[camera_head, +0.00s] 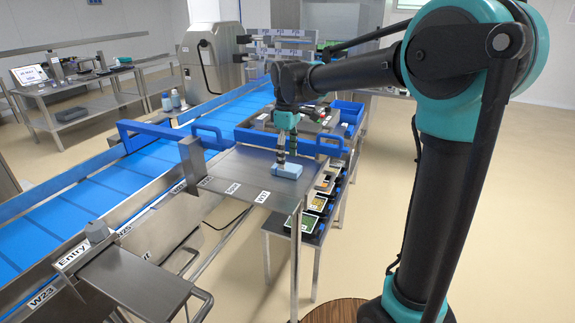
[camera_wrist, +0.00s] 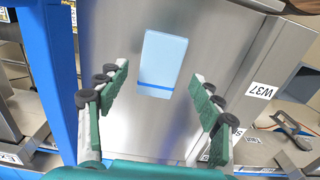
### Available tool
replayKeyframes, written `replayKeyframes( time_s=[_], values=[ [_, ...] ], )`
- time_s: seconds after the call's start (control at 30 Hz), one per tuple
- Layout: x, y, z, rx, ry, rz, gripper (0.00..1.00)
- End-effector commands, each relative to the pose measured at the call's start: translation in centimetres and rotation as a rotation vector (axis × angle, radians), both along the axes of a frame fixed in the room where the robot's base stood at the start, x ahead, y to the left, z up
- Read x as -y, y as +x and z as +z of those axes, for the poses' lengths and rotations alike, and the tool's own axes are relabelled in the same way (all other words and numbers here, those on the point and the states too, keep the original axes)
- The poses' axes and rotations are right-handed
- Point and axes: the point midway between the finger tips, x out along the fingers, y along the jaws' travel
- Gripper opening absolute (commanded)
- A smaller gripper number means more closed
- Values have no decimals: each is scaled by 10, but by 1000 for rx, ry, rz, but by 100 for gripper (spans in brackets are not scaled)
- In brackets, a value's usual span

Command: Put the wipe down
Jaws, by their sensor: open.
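The wipe is a light blue block with a darker blue band (camera_wrist: 163,60). In the head view the wipe (camera_head: 287,170) lies flat on the steel table (camera_head: 238,174), near the W37 label. My gripper (camera_wrist: 158,105) is open in the wrist view, with a green finger on each side and nothing between the tips. The wipe lies ahead of the fingertips, apart from both. In the head view my gripper (camera_head: 281,158) is just above and behind the wipe. Whether a fingertip touches it cannot be told there.
A blue conveyor (camera_head: 85,203) runs along the left, with a blue rail (camera_head: 170,131) beside the table. Lower shelves with several packs (camera_head: 312,203) are right of the table. The table left of the wipe is mostly bare.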

Motion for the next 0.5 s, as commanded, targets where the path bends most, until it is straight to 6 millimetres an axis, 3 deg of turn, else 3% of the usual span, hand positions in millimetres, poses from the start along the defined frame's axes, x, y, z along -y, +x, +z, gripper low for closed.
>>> replayKeyframes(
  time_s=[0.3, 0.5],
  values=[
    [0, 0, 62, 0, 0, 0, 66],
    [0, 0, 81, 0, 0, 0, 66]
  ],
)
